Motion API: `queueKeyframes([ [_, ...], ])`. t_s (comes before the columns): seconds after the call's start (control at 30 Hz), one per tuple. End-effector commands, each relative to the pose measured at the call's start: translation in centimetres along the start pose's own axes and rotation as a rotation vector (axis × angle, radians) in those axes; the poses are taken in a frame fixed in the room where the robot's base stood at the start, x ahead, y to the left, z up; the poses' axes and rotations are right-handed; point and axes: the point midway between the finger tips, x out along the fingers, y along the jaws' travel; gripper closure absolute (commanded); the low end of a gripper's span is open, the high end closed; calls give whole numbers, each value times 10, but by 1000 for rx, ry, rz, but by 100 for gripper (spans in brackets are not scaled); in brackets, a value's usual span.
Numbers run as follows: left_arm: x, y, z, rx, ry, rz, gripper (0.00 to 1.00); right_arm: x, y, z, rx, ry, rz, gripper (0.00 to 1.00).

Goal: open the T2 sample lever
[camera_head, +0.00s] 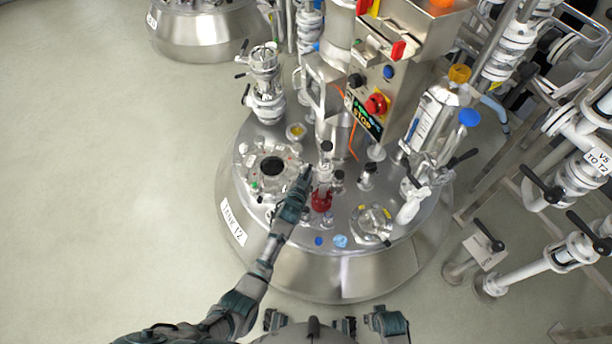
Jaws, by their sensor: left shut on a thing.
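The T2 tank (343,282) has a round steel lid crowded with fittings and a white label on its left side. My left arm reaches up from the bottom left over the lid. My left gripper (306,176) is shut at the middle of the lid, beside an upright fitting with a red base (322,200) and a black top. It holds the T2 sample lever, which is mostly hidden by the fingers, so its angle cannot be told.
A control box with a red stop button (377,104) stands behind the gripper. A round port (272,167) lies to its left. A clear bottle with an orange cap (435,120) and black-handled valves stand to the right. Pipes fill the right side; the floor at left is clear.

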Motion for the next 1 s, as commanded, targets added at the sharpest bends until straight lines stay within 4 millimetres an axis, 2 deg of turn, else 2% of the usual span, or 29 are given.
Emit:
queueKeyframes([
  [0.2,-3,0,-1,0,-100,19,100,52,-2,24,-7,-20,-2,60],
  [0.4,-2,0,-4,1,-175,34,100,88,-3,54,-13,-36,-3,60],
  [0.7,-1,0,-6,-1,-260,51,100,115,-4,94,-19,-55,-5,60],
  [1.0,0,0,-5,-2,-296,59,100,124,-5,111,-22,-62,-6,60],
])
